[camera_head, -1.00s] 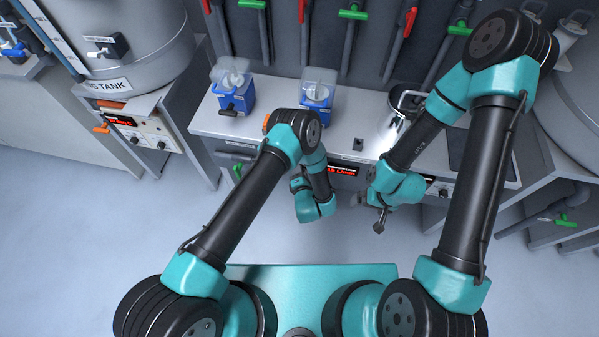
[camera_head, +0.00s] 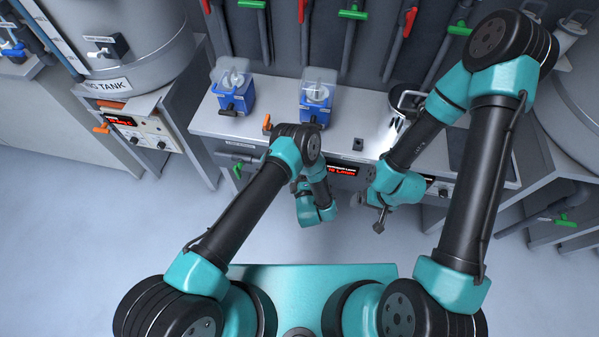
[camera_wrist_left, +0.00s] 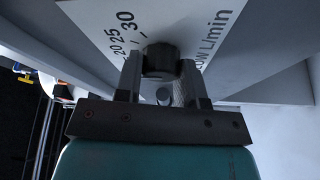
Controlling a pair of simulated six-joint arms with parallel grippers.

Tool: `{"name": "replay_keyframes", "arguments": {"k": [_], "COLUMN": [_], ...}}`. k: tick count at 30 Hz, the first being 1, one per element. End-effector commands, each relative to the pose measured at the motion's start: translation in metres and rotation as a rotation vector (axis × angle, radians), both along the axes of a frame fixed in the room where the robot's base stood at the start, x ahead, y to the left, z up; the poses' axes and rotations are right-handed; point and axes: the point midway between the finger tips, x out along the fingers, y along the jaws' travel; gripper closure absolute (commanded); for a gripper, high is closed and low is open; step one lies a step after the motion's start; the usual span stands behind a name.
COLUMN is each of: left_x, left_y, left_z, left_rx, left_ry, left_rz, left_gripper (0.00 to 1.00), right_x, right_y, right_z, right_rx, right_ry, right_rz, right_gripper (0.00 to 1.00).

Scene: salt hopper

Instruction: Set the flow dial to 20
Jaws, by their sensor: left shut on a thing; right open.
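The flow dial's dark knob (camera_wrist_left: 161,58) shows in the left wrist view between the two fingers of my left gripper (camera_wrist_left: 161,76), which is shut on it. The white scale plate (camera_wrist_left: 190,22) around it shows 20, 25, 30 and L/min. The knob's pointer cannot be made out. In the head view my left wrist hides the dial and the left fingers. A red lit display (camera_head: 342,170) is on the bench front beside the wrist; its digits are too small to read surely. My right gripper (camera_head: 379,222) is open and empty, in front of the bench.
Two blue units with clear covers (camera_head: 232,92) (camera_head: 317,98) stand on the bench top (camera_head: 275,95). A round metal vessel (camera_head: 405,102) stands behind my right forearm. A tank (camera_head: 125,45) and a control panel (camera_head: 135,130) are at left. Open floor lies at the lower left.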

Motion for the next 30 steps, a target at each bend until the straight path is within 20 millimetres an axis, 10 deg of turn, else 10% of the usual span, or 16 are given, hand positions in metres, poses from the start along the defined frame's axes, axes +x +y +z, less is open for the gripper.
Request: {"name": "replay_keyframes", "arguments": {"k": [14,15,21,30], "left_x": [-0.0003,-0.0003,-0.0002,-0.0009], "left_y": [-0.0001,-0.0001,-0.0001,-0.0005], "left_z": [-0.0002,-0.0002,-0.0001,-0.0002], "left_rx": [0.016,0.016,0.016,0.016], "left_ry": [-0.003,-0.003,-0.003,-0.003], "left_rz": [-0.001,-0.001,-0.001,-0.001], "left_gripper": [0.88,0.6,0.41,0.39], "right_x": [0.0,0.0,0.0,0.0], "right_y": [0.0,0.0,0.0,0.0], "right_z": [0.0,0.0,0.0,0.0], "right_rx": [0.0,0.0,0.0,0.0], "right_ry": [0.0,0.0,0.0,0.0], "right_rz": [0.0,0.0,0.0,0.0], "right_gripper": [0.0,0.0,0.0,0.0]}}
